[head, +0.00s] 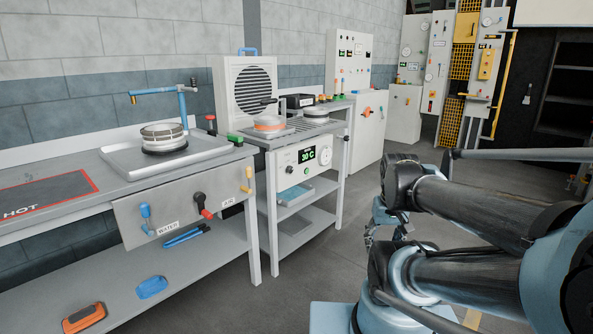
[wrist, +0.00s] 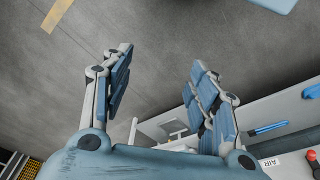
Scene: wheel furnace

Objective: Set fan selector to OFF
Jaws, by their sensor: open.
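No control in view is readably marked as the fan selector. A white fan box with a round dark grille (head: 254,90) stands against the wall in the head view. On the bench front to its right is a control panel with a green display (head: 306,154) and a round dial (head: 326,155). The dial's markings are too small to read, and I cannot tell whether it is the fan selector. My gripper (wrist: 162,68) is open and empty in the wrist view, with the floor beyond its fingers. In the head view my arm largely hides it, right of the benches.
The left bench has a blue-handled WATER valve (head: 146,219) and a red-tipped AIR lever (head: 203,205) on its front. A lower shelf (head: 180,295) sticks out beneath. Tall panels (head: 350,57) stand farther back. The floor (head: 310,260) between the benches and my arm is clear.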

